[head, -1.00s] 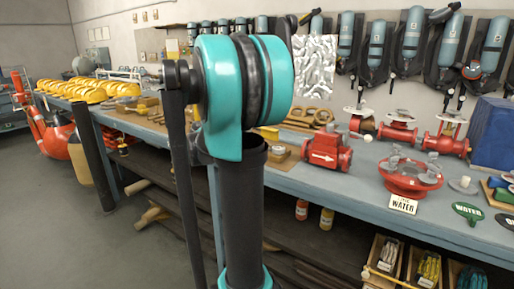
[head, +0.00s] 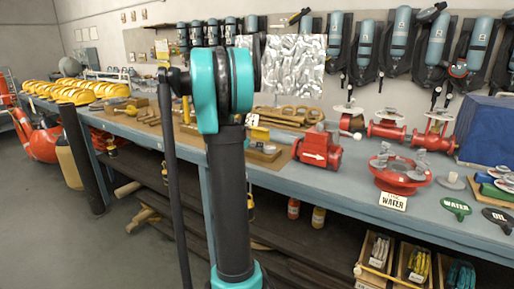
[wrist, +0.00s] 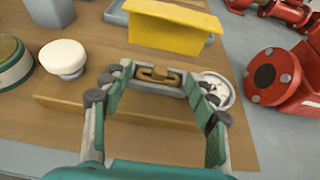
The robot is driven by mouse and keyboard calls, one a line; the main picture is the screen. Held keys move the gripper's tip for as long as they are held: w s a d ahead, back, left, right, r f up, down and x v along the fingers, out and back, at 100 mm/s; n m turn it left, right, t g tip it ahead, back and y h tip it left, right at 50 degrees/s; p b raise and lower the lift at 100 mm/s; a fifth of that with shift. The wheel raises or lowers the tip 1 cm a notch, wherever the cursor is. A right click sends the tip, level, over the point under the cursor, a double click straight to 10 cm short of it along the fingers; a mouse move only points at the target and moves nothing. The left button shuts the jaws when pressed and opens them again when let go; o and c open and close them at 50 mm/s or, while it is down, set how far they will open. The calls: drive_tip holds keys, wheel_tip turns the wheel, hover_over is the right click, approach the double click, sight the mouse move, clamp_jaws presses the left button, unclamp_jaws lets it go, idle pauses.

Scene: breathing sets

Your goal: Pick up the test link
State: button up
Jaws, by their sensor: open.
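In the wrist view a small brass link (wrist: 159,76), which looks like the test link, shows between the tips of my gripper (wrist: 158,84). It lies against a grey piece at the far edge of a wooden block (wrist: 130,112). My gripper is open, with one green-padded finger on each side of the block. I cannot tell whether the fingertips touch anything. In the head view my arm hides the gripper, and I cannot make out the link on the bench (head: 350,185).
In the wrist view a yellow piece (wrist: 172,28) stands just beyond the link. A white round knob (wrist: 62,58) is at left, a round metal dish (wrist: 222,90) at right, and a red flanged fitting (wrist: 272,76) farther right.

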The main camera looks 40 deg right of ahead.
drive_tip(key=shift+w+d+f, duration=0.2)
drive_tip(key=shift+d+f, duration=0.05)
drive_tip(key=shift+d, duration=0.25)
drive_tip(key=shift+s, duration=0.1)
drive_tip(key=c, duration=1)
drive_tip(key=shift+s, duration=0.1)
drive_tip(key=shift+c, duration=0.5)
drive_tip(key=shift+d, duration=0.1)
clamp_jaws()
